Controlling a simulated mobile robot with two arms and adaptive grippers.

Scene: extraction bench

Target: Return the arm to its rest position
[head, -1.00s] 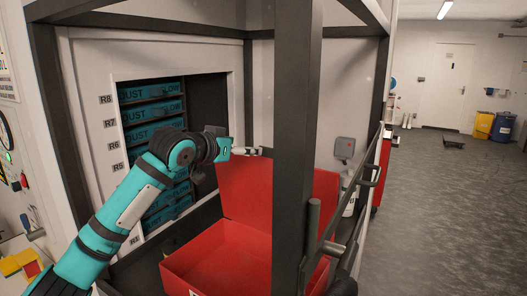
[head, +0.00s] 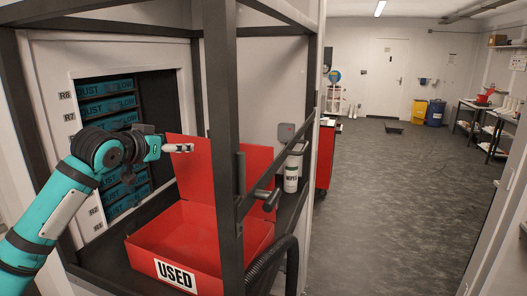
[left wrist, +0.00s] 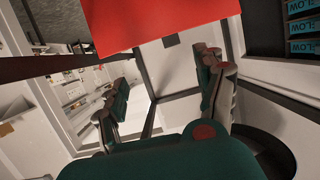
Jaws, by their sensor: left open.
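My left arm comes in from the left in the head view, bent at the elbow. My left gripper (head: 179,148) points right, above the left part of a red bin (head: 205,240) and in front of its raised red lid. In the left wrist view the two fingers of my left gripper (left wrist: 160,95) stand wide apart with nothing between them. The red lid (left wrist: 160,22) fills the top of that view. My right gripper is not in view.
A dark metal frame post (head: 222,140) stands right of the arm. Rack slots with teal filter cartridges (head: 108,106) lie behind the arm. A wipes canister (head: 291,172) stands right of the bin. A black hose (head: 275,270) runs in front.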

